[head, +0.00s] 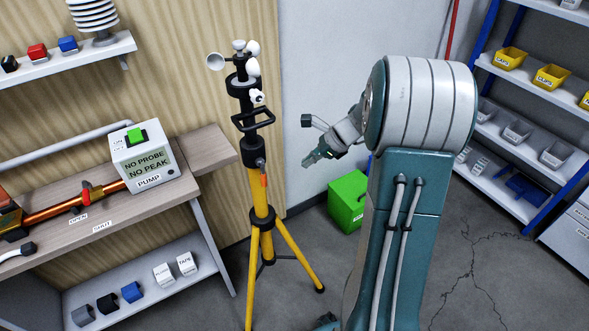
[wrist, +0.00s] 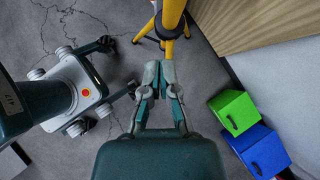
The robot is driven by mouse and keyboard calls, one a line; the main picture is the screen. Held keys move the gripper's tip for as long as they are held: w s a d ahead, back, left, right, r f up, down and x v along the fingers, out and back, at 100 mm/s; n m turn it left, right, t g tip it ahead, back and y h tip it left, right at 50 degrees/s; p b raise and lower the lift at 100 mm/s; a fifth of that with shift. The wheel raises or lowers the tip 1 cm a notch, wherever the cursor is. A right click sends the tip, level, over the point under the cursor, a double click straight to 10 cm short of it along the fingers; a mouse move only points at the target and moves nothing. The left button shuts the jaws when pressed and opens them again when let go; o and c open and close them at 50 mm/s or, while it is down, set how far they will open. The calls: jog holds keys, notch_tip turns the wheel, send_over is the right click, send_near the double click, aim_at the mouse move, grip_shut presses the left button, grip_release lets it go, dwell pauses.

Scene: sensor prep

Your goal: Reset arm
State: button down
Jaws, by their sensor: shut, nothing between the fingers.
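My gripper (head: 318,157) is held in the air to the right of the yellow tripod in the head view, with my teal and white arm behind it. In the wrist view my gripper (wrist: 158,78) points at the tripod's base, its two fingers together with nothing between them. The yellow tripod (head: 258,190) stands upright on the floor with a black head and white cups on top. Its yellow pole and black feet show at the top of the wrist view (wrist: 172,14). My gripper is apart from it.
A workbench (head: 213,146) with a pump box (head: 143,163) stands at left, below a wall shelf (head: 80,60). A green bin (head: 346,202) and a blue bin (wrist: 264,152) stand by the wall. Shelving with yellow trays (head: 550,77) is at right. Open floor (head: 480,270) lies in front.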

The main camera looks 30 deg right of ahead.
jog(key=s+a+r+n+g+h, duration=0.2)
jog(key=s+a+r+n+h, duration=0.1)
jog(key=s+a+r+n, duration=0.65)
jog(key=s+a+r+n+t+h, duration=0.3)
jog(key=s+a+n, duration=0.6)
jog(key=s+n, duration=0.3)
jog(key=shift+a+r+n+h, duration=0.4)
jog(key=shift+r+n, duration=0.2)
jog(key=shift+n, duration=0.65)
jog(key=shift+d, duration=0.1)
